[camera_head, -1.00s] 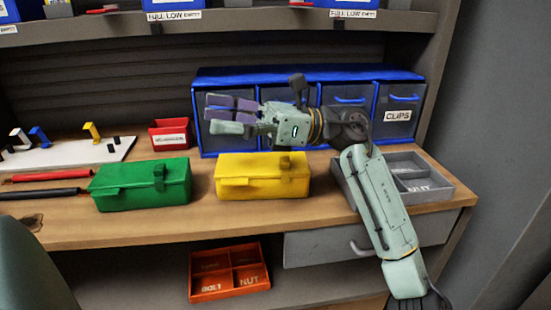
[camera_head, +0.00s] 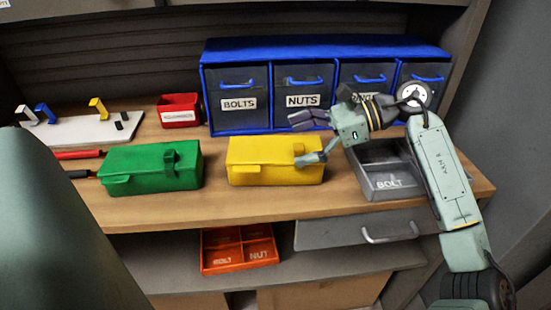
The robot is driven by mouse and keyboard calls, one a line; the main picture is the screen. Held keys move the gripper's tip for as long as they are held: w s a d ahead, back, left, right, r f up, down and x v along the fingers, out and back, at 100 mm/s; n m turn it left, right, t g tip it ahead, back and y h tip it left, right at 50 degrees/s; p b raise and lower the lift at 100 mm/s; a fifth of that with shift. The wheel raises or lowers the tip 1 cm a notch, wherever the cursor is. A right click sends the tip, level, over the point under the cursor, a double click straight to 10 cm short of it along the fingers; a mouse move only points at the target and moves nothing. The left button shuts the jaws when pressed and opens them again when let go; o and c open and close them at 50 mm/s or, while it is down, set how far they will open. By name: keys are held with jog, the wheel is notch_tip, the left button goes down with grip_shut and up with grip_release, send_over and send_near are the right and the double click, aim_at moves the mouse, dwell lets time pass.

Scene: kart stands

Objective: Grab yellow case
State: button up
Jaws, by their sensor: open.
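The yellow case (camera_head: 262,162) is a closed box lying on the wooden workbench, in the middle of the head view. My gripper (camera_head: 304,141) is open at the right end of the case, with its fingers pointing left. The upper finger is above and behind the case's right end. The lower finger overlaps the right part of the case in the picture. I cannot tell whether either finger touches it.
A green case (camera_head: 150,167) lies left of the yellow one. Blue-framed drawers (camera_head: 325,49) stand behind. A grey divided tray (camera_head: 392,182) lies right, beneath my arm. A small red bin (camera_head: 179,110) stands back left. An orange tray (camera_head: 238,250) sits on the lower shelf.

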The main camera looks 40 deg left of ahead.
aim_at(281, 148)
jog(key=shift+p+x, duration=0.6)
jog(key=shift+x, duration=1.25)
jog(key=shift+s+d, duration=0.1)
jog(key=shift+c, duration=0.6)
jog(key=shift+f, duration=0.1)
jog(key=c, duration=1.8)
